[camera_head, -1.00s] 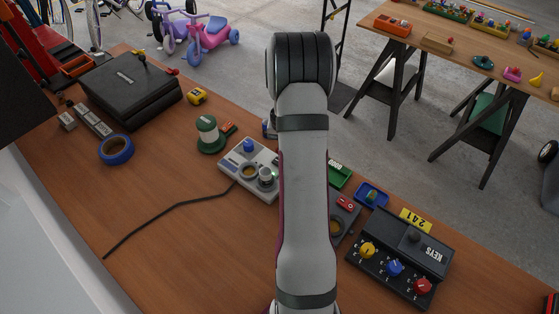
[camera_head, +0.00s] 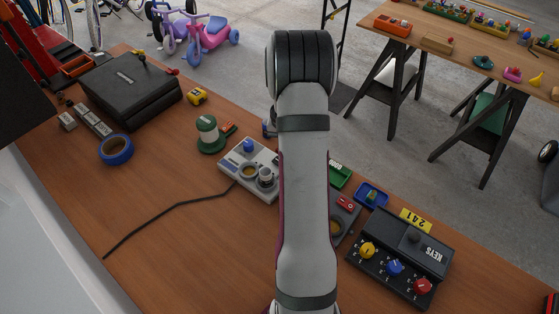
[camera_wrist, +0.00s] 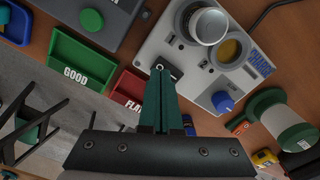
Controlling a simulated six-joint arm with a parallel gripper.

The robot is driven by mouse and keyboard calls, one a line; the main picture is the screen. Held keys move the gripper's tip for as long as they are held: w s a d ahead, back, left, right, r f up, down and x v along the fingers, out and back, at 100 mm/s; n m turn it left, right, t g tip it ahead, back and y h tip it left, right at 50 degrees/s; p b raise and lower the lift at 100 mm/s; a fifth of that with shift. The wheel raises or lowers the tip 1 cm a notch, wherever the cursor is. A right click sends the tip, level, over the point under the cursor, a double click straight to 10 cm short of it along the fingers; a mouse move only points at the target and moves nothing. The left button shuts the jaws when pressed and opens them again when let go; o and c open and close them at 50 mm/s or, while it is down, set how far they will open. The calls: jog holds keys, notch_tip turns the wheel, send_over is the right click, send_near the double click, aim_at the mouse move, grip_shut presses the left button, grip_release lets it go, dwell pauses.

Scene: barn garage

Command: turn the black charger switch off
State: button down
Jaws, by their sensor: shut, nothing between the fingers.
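The pale grey charger box (camera_head: 234,182) stands on the bench left of my arm, with a blue knob (camera_head: 248,146) and a metal cylinder (camera_head: 266,177) on top. In the wrist view the same box (camera_wrist: 186,67) shows a small black switch (camera_wrist: 174,71) near its edge. My gripper (camera_wrist: 160,73) is shut and empty. Its green fingertips are right at the black switch and partly cover it; I cannot tell whether they touch it. My arm hides the switch and gripper in the head view.
A dark grey unit with a red switch (camera_head: 346,204) and a black key box (camera_head: 420,243) are to the right. Green (camera_wrist: 80,62) and red (camera_wrist: 129,88) trays lie beside the charger. A green-and-white cylinder (camera_head: 207,131) stands left. The front left bench is clear except for a cable (camera_head: 165,210).

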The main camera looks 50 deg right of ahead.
jog(key=shift+r, duration=2.55)
jog(key=shift+n, duration=0.6)
jog(key=a+r, duration=0.1)
jog(key=a, duration=0.1)
jog(key=w+a+r, duration=0.1)
jog(key=a+r, duration=0.1)
jog(key=a, duration=0.1)
jog(key=a+r, duration=0.1)
jog(key=a, duration=0.2)
jog(key=shift+w+r, duration=0.4)
jog(key=s+a+r+n+y, duration=0.1)
jog(key=s+a+r+n, duration=0.2)
jog(key=a, duration=0.8)
jog(key=s+a+r, duration=0.4)
jog(key=s+a, duration=0.1)
jog(key=a, duration=0.6)
jog(key=s+a+f+n, duration=0.1)
jog(key=s+a+n, duration=0.1)
jog(key=s+a, duration=0.4)
jog(key=s, duration=0.2)
jog(key=shift+s+y, duration=0.35)
jog(key=shift+y, duration=0.05)
